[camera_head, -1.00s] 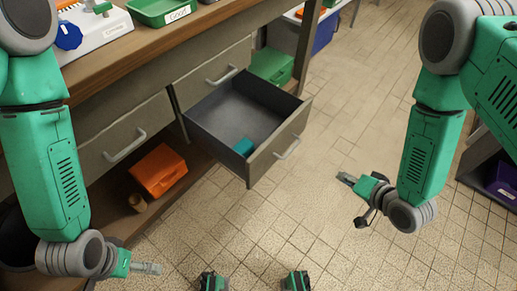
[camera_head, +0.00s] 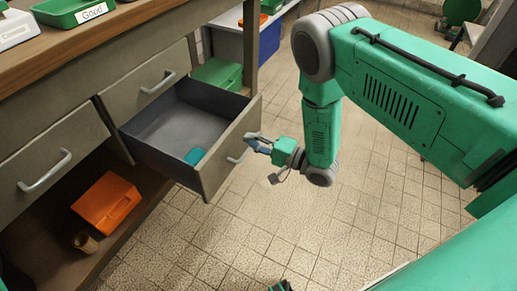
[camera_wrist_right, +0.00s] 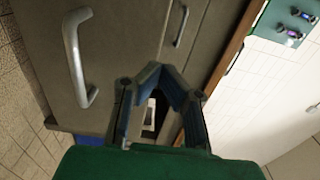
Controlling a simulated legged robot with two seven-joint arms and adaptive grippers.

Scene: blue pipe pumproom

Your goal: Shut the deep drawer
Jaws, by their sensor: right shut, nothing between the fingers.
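The deep drawer (camera_head: 230,144) stands pulled far out of the bench in the head view. It has a grey inside, and a small teal block (camera_head: 195,156) lies near its front. Its metal handle (camera_head: 237,157) is on the front panel. My right gripper (camera_head: 251,138) is shut and empty, close to the upper part of that front, beside the handle. I cannot tell whether it touches. In the wrist view, the shut fingers (camera_wrist_right: 172,72) point at a grey-brown front, with a large handle (camera_wrist_right: 75,58) to their left.
Two shut drawers (camera_head: 168,92) (camera_head: 50,150) are in the bench. An orange box (camera_head: 107,202) and a brown cup (camera_head: 86,242) are on the lower shelf. A green box (camera_head: 218,74) is behind the drawer. Tiled floor (camera_head: 230,245) is clear in front.

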